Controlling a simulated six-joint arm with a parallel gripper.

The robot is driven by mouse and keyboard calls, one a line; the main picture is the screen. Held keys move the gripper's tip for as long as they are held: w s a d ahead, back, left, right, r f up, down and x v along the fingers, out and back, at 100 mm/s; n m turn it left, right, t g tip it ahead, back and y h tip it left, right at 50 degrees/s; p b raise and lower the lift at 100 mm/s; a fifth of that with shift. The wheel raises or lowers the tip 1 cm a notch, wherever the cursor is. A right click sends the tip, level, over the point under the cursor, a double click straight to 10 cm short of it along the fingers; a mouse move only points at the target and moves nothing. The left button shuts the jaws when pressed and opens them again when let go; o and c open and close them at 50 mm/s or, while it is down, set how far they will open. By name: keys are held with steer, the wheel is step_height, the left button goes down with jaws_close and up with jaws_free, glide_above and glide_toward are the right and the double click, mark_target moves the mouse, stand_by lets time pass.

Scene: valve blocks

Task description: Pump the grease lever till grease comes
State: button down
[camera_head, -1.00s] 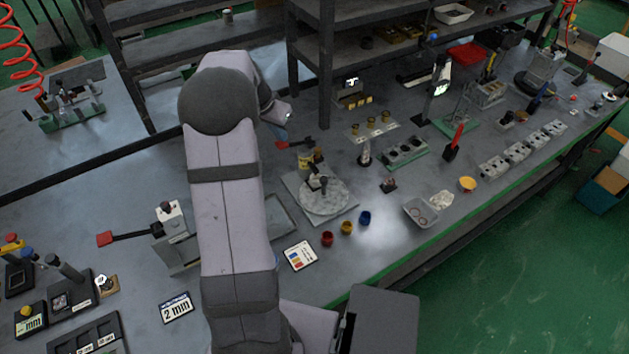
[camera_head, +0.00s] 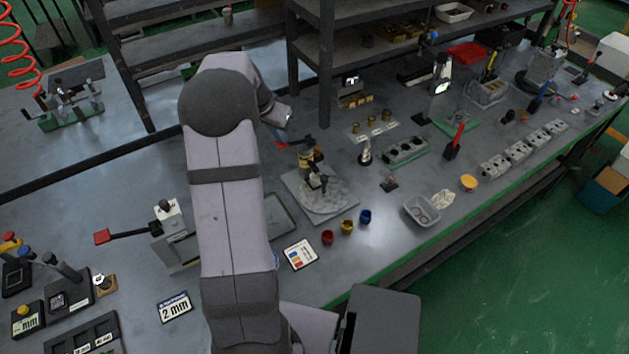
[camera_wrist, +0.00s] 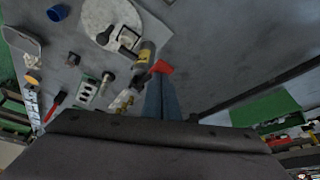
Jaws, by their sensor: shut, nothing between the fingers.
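The grease lever is black with a red grip (camera_head: 281,145) and sticks out at the grease pump (camera_head: 305,160), a small yellow-brass cylinder behind the round plate. In the wrist view the red grip (camera_wrist: 160,67) lies right at the fingertips, beside the yellow-banded cylinder (camera_wrist: 146,53). My gripper (camera_head: 284,138) is shut and empty, with its blue fingers (camera_wrist: 161,80) at the grip's end. I cannot tell whether they touch it. Part of the lever is hidden behind the fingers in the wrist view. I see no clear grease.
The round plate (camera_head: 326,195) stands in front of the pump. Red, yellow and blue cups (camera_head: 347,227) sit nearer the front edge. A shelf post (camera_head: 327,85) rises behind the pump. Another red-ended lever (camera_head: 103,237) is at the left.

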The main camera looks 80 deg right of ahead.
steer(key=shift+s+f+b, duration=0.1)
steer(key=shift+f+b, duration=1.05)
steer(key=shift+f, duration=0.35)
steer(key=shift+r, duration=0.25)
steer(key=shift+r+p, duration=1.45)
steer(key=shift+r, duration=0.45)
